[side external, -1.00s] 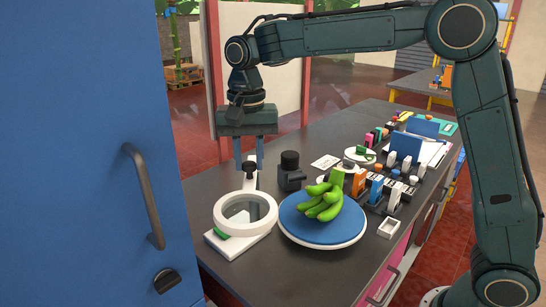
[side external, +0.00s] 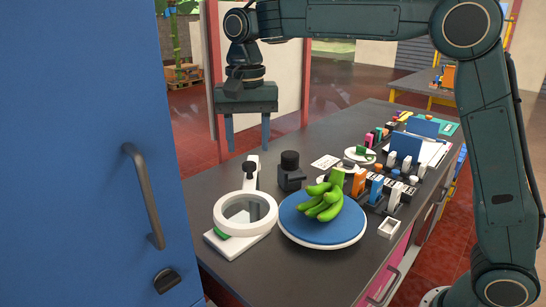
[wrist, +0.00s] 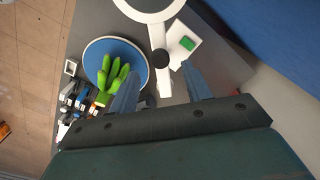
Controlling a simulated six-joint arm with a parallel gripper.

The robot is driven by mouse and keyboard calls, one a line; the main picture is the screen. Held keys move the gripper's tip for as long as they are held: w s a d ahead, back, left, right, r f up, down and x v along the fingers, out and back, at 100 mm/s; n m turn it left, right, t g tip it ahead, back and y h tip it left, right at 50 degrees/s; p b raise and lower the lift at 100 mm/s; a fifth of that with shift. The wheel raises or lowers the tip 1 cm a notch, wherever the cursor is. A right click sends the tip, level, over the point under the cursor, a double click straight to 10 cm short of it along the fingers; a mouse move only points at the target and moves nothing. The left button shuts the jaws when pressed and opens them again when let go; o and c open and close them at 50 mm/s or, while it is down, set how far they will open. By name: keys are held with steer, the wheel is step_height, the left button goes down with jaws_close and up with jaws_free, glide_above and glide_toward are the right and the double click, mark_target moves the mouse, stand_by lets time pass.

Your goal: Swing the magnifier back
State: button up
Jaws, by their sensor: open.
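The magnifier is a white ring lens (side external: 245,214) on a short white arm with a dark knob at its far end. In the side view the ring overlaps a white plate (side external: 222,245) with a green piece on it. In the wrist view the ring (wrist: 172,10) is cut by the top edge, and the plate (wrist: 178,56) with its green piece shows beside the arm. My gripper (side external: 248,149) is open and empty, above the knob end of the magnifier arm. In the wrist view the knob lies between the fingertips (wrist: 160,71). No contact is visible.
A blue-topped round stand (side external: 300,232) with green bananas is right of the magnifier. A dark capped block (side external: 290,172) stands behind it. Several small coloured items line the bench farther right. A blue cabinet (side external: 90,150) fills the left. Bare bench lies in front.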

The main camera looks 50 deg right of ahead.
step_height(320, 180, up, 10)
steer(key=shift+f, duration=0.2)
stand_by(0.4)
stand_by(0.4)
steer(key=s+d+n+t, duration=0.25)
steer(key=s+d, duration=0.25)
steer(key=s, duration=0.3)
steer(key=s+d+f+n+t, duration=0.1)
steer(key=s+d+f+n, duration=0.1)
steer(key=s+f, duration=0.4)
steer(key=s+d+f+n+t, duration=0.2)
steer(key=s+f, duration=0.5)
steer(key=s, duration=0.6)
steer(key=shift+s+d+f+n, duration=0.25)
steer(key=shift+d+n, duration=0.35)
steer(key=shift+n, duration=0.35)
